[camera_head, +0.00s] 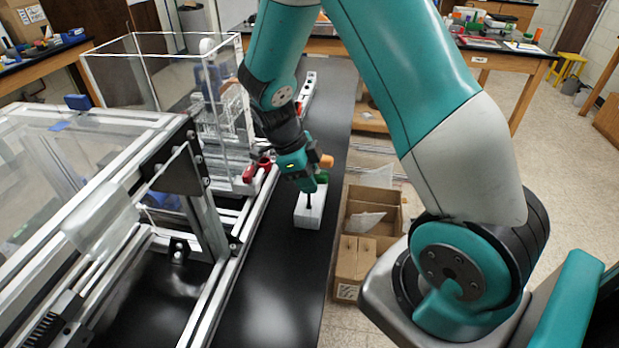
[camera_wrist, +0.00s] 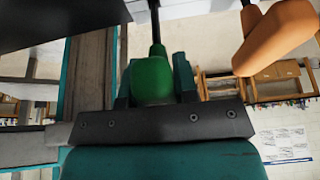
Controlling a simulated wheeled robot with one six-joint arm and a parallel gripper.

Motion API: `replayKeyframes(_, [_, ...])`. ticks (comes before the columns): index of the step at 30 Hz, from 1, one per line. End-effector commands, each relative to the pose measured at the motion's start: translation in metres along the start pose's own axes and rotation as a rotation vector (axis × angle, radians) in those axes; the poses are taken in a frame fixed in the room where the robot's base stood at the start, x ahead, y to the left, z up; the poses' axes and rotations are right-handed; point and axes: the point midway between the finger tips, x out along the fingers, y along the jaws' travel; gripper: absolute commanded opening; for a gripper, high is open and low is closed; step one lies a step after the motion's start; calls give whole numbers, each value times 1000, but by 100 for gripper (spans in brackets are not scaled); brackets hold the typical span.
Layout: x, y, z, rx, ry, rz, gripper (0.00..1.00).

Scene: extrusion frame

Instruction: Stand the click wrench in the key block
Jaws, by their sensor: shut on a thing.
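My gripper (camera_wrist: 158,85) is shut on the green handle of the click wrench (camera_wrist: 152,80). A dark shaft runs from the handle, away from the gripper in the wrist view. In the head view my gripper (camera_head: 303,178) points down just above the white key block (camera_head: 308,216), with a bit of the green handle (camera_head: 322,177) beside it. The dark shaft is upright and meets the top of the block in the picture. I cannot tell how deep it sits, or whether it is in a hole. The block stands on the black bench top.
An orange handle (camera_wrist: 275,38) is close to the right of my gripper in the wrist view. The aluminium extrusion frame (camera_head: 205,200) stands to the left, with a clear box (camera_head: 150,75) behind. Cardboard boxes (camera_head: 362,252) are on the right. The front bench top (camera_head: 270,300) is clear.

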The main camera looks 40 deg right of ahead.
Motion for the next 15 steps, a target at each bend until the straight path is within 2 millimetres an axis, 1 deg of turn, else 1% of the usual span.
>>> replayKeyframes(15, [16, 0, 7, 0, 0, 0, 0])
